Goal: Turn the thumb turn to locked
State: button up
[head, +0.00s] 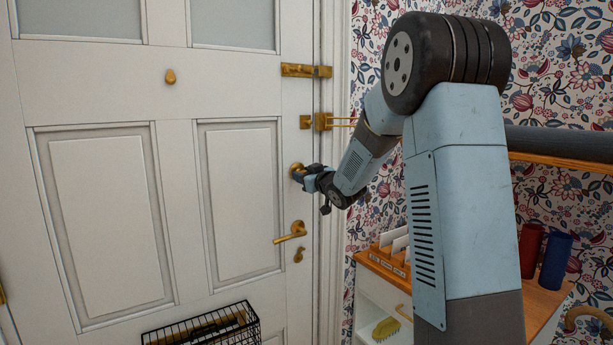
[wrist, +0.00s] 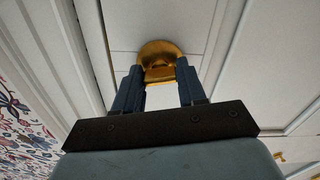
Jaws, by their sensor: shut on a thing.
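The thumb turn is a small brass knob on a round brass plate (head: 296,168) on the white door (head: 250,210), near its right edge. My gripper (head: 303,175) is at the thumb turn in the head view and hides most of it. In the wrist view the thumb turn (wrist: 159,73) sits between the two dark fingers of my gripper (wrist: 161,78), which are shut on it. The round plate shows behind the fingertips. I cannot tell from these views whether the turn stands at locked.
A brass bolt (head: 299,71) and a chain fitting (head: 322,121) are above on the door edge. A lever handle (head: 291,233) is below. A wire basket (head: 205,328) hangs low on the door. A cabinet with a letter rack (head: 388,262) and bottles (head: 555,262) stands at right.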

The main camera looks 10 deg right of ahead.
jog(key=shift+d+m, duration=0.2)
jog(key=shift+m, duration=1)
jog(key=o, duration=1.1)
jog(key=shift+c, duration=0.2)
jog(key=shift+s, duration=0.1)
jog(key=v, duration=1.3)
jog(key=shift+s, duration=0.25)
jog(key=shift+d+m, duration=0.15)
jog(key=shift+m, duration=0.15)
